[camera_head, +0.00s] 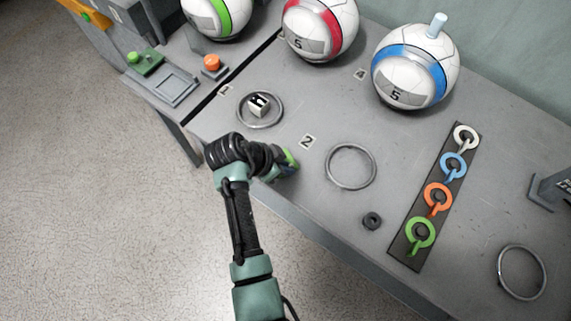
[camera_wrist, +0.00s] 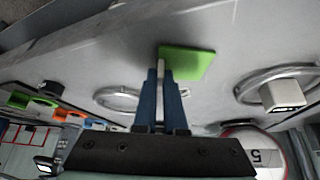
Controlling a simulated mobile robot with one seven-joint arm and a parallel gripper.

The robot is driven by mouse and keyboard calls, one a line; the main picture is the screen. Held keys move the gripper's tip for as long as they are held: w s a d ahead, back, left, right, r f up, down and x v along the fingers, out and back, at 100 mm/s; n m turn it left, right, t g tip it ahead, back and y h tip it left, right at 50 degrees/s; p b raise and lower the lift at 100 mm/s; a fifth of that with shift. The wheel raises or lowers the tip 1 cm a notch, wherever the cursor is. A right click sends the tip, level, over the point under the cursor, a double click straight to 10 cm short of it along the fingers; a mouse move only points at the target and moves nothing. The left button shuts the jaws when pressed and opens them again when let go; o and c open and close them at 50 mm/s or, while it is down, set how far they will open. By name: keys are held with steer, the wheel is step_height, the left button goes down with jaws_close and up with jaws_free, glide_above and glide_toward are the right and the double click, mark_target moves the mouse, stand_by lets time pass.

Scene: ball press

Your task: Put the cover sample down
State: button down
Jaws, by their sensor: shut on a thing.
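My gripper (camera_head: 287,168) is low over the front part of the grey table, below the label 2. In the wrist view my gripper (camera_wrist: 163,78) has its blue fingers close together on a flat green square piece, the cover sample (camera_wrist: 190,63). In the head view only a bit of the green sample (camera_head: 290,157) shows beside the fingers; the rest is hidden. I cannot tell whether it touches the table.
A metal ring (camera_head: 328,172) lies empty right of my gripper. Another ring (camera_head: 240,112) holds a small white block (camera_head: 259,104). A dark strip (camera_head: 403,250) with coloured ring tags, a small black ring (camera_head: 372,221) and several balls (camera_head: 413,75) stand around. Bare table lies between the rings.

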steer(key=shift+f, duration=0.2)
steer(key=c, duration=1)
jaws_free()
steer(key=shift+r, duration=0.15)
